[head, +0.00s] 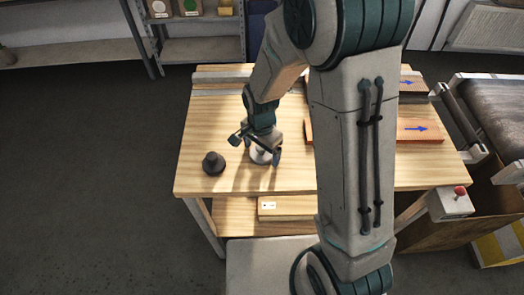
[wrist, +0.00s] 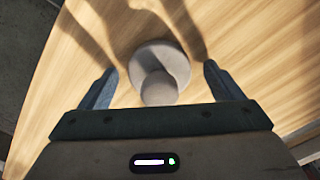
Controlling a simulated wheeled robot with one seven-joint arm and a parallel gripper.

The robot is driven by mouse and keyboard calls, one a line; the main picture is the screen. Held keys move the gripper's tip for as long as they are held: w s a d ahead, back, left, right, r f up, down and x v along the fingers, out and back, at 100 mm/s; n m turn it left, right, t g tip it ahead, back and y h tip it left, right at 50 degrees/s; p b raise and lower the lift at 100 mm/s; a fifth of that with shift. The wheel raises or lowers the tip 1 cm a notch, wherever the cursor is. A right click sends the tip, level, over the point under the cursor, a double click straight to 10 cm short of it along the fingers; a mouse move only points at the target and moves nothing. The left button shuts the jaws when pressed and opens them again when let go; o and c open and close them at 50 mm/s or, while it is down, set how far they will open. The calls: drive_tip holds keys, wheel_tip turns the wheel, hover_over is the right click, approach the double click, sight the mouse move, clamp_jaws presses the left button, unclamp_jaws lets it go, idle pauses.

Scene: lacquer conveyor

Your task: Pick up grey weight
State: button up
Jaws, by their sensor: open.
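The grey weight (head: 260,156) stands upright on the wooden table (head: 225,120), partly hidden behind my gripper in the head view. In the wrist view the light grey weight (wrist: 160,65) shows a round base and a round knob on top. My gripper (head: 256,150) is open above it. In the wrist view the two fingers of my gripper (wrist: 157,85) stand on either side of the weight, with gaps on both sides and no contact visible.
A black weight (head: 214,163) stands to the left on the table. Reddish-brown boards with blue arrows (head: 420,130) lie at the right, partly behind my arm. A conveyor (head: 490,105) and a red button box (head: 455,200) are beyond the table's right side. The table's left part is mostly clear.

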drive_tip(key=c, duration=1.3)
drive_tip(key=shift+c, duration=0.5)
drive_tip(key=shift+r, duration=0.1)
